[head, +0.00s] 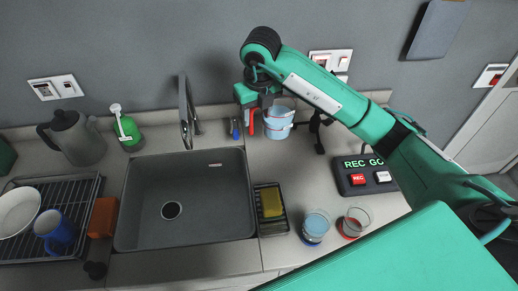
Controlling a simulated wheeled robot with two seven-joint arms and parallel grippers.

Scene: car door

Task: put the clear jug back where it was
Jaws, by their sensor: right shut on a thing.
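The clear jug (280,119) looks pale blue and see-through. It is at the back of the counter, right of the sink, near the wall. My right gripper (256,112) is just left of it and shut on its red handle side. The jug looks about upright. I cannot tell whether its base touches the counter. The fingertips are partly hidden by the wrist and the jug. My left gripper is not in view.
The sink (190,232) and tap (186,110) are to the left. A dark stand (318,130) is close on the jug's right. A button box (364,178) and two glasses, blue (315,227) and red (354,222), stand farther right and front. Counter in between is clear.

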